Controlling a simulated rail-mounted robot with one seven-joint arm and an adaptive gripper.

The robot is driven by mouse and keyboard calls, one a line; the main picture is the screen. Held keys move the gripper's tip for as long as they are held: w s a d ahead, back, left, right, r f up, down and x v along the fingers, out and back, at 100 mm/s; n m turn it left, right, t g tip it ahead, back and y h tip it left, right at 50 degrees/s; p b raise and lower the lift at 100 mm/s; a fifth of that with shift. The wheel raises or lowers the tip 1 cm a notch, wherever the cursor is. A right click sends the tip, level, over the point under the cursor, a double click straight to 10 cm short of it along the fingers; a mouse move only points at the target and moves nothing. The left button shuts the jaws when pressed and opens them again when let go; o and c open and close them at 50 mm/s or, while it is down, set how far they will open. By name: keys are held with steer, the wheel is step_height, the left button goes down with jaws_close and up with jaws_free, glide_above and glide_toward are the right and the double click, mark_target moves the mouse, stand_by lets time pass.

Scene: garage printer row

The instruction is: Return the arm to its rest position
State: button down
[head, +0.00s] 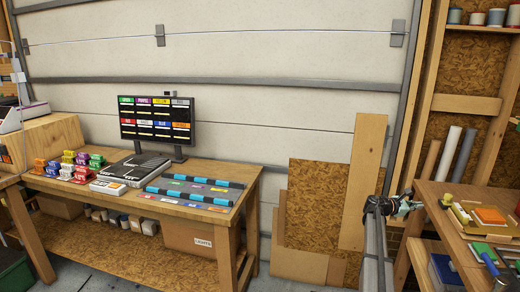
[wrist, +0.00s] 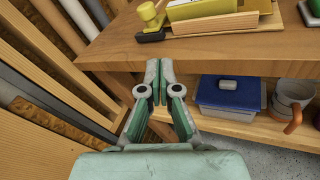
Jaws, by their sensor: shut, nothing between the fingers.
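My gripper (wrist: 160,66) is shut and empty in the wrist view. Its two greenish fingers point at the front edge of a wooden bench (wrist: 115,45). In the head view my gripper (head: 416,206) is small and at the right, beside the left edge of the same bench (head: 440,222). Part of my arm rises below it. Whether the fingertips touch the bench edge, I cannot tell.
A yellow part (wrist: 152,14) and a wooden tray (wrist: 215,24) lie on this bench. Another bench (head: 215,222) at left carries a monitor (head: 156,119). Leaning boards (head: 361,180) stand between the benches.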

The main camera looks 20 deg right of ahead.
steer(key=s+a+f+m+y, duration=0.4)
steer(key=s+a+f, duration=0.1)
steer(key=a+f, duration=0.8)
steer(key=s+a+f+m+y, duration=0.4)
steer(key=s+a+f+m, duration=0.15)
steer(key=a+f, duration=0.75)
steer(key=s+a+f+m+y, duration=0.3)
steer(key=s+a+f+y, duration=0.15)
steer(key=a+f, duration=0.85)
steer(key=s+a+f+m+g+y, duration=0.1)
steer(key=s+a+f, duration=0.2)
steer(key=s+a, duration=0.5)
steer(key=s+a+f+m+g+y, duration=0.15)
steer(key=s+a+f, duration=0.3)
steer(key=a, duration=0.55)
steer(key=s+a+f+n+g, duration=0.1)
steer(key=s+a, duration=0.6)
steer(key=s, duration=0.3)
steer(key=s+a+f+g+y, duration=0.1)
steer(key=s+a+g, duration=0.1)
steer(key=s+a, duration=0.5)
steer(key=s, duration=0.3)
steer(key=shift+s+a+f+n+y, duration=0.25)
steer(key=shift+a+f+n+y, duration=0.05)
steer(key=shift+a+f+n, duration=0.1)
